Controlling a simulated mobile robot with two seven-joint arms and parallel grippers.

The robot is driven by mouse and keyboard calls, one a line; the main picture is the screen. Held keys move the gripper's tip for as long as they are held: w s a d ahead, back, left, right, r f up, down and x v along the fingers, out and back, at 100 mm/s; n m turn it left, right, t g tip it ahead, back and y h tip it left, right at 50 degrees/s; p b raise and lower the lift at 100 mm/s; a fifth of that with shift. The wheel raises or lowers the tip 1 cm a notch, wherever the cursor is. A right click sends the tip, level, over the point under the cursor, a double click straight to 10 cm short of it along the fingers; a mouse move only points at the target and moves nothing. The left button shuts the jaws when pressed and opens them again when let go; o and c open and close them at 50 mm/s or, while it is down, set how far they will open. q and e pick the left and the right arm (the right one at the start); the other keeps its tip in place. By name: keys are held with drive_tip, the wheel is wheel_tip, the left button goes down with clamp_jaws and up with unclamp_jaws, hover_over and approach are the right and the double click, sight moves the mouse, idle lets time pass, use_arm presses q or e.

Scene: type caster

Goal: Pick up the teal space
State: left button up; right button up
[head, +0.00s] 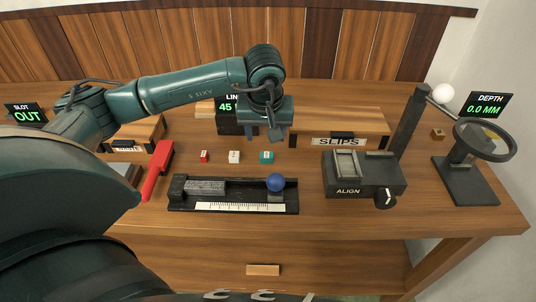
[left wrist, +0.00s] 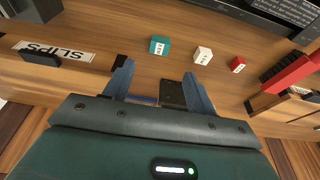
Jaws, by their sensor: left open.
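The teal space is a small teal block (head: 266,157) with a white label. It sits on the table behind the dark composing tray, at the right end of a short row. In the left wrist view the teal block (left wrist: 160,46) lies beyond my fingertips, apart from them. My left gripper (head: 268,134) hangs above and behind the block, with its fingers pointing down. In the left wrist view the left gripper (left wrist: 157,82) is open, with nothing between its fingers. My right gripper is in no view.
A white block (head: 234,157) and a red block (head: 204,156) stand left of the teal one. In front is the dark tray (head: 180,205) with a blue ball (head: 276,182). The SLIPS drawer (head: 340,141) is close behind right, and the ALIGN device (head: 365,178) stands right.

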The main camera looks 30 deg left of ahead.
sight(267, 154)
use_arm(q)
drive_tip(key=p+x, duration=0.1)
drive_tip(key=x, duration=0.8)
drive_tip(key=shift+s+d, duration=0.1)
drive_tip(key=shift+c, duration=0.4)
drive_tip(key=c, duration=1.1)
